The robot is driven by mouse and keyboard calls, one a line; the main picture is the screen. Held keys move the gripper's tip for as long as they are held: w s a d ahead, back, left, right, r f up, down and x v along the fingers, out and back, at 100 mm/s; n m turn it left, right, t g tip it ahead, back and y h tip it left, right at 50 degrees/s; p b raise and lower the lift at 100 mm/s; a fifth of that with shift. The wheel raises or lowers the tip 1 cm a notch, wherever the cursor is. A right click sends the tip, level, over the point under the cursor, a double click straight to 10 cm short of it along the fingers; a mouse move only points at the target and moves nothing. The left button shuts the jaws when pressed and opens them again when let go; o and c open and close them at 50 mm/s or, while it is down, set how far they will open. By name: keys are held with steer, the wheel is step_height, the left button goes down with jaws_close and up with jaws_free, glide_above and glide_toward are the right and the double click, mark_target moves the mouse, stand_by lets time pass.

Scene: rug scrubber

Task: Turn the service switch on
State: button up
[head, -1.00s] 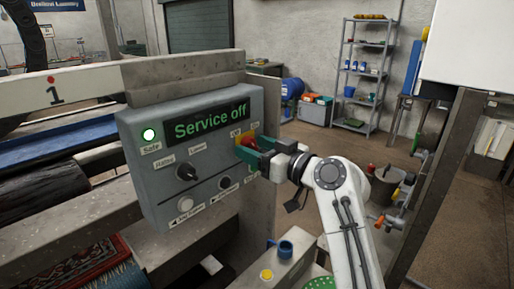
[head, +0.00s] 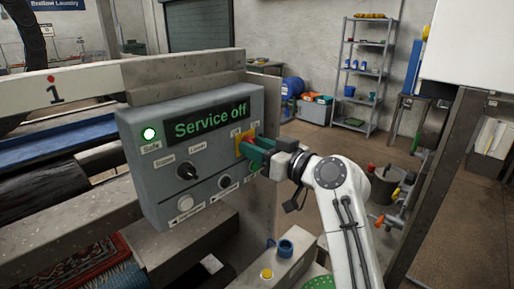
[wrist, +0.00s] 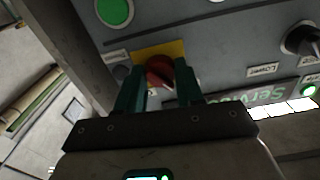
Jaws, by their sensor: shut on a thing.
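The service switch is a red rotary knob (wrist: 159,70) on a yellow plate (wrist: 172,49); the plate also shows in the head view (head: 242,137), at the right side of the grey control panel (head: 160,196). My gripper (wrist: 158,78) has its two green fingers on either side of the knob and is shut on it. In the head view my gripper (head: 256,149) reaches the panel from the right and hides most of the knob. The panel display (head: 212,121) reads "Service off" in green. A green lamp (head: 150,134) labelled "Safe" is lit.
A black selector knob (head: 187,172), a white button (head: 186,202) and a dark button (head: 224,182) sit on the same panel. A post (head: 440,180) stands right of my arm. A pedestal with a yellow button (head: 266,274) stands below.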

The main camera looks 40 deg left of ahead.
steer(key=shift+r+m+p, duration=0.1)
steer(key=shift+m+p, duration=3.05)
steer(key=shift+m, duration=4.35)
steer(key=shift+d, duration=0.1)
steer(key=o, duration=1)
steer(key=shift+o, duration=0.2)
steer(key=s+d+b, duration=0.1)
steer(key=d+b, duration=0.1)
steer(key=d, duration=0.8)
steer(key=shift+d, duration=0.35)
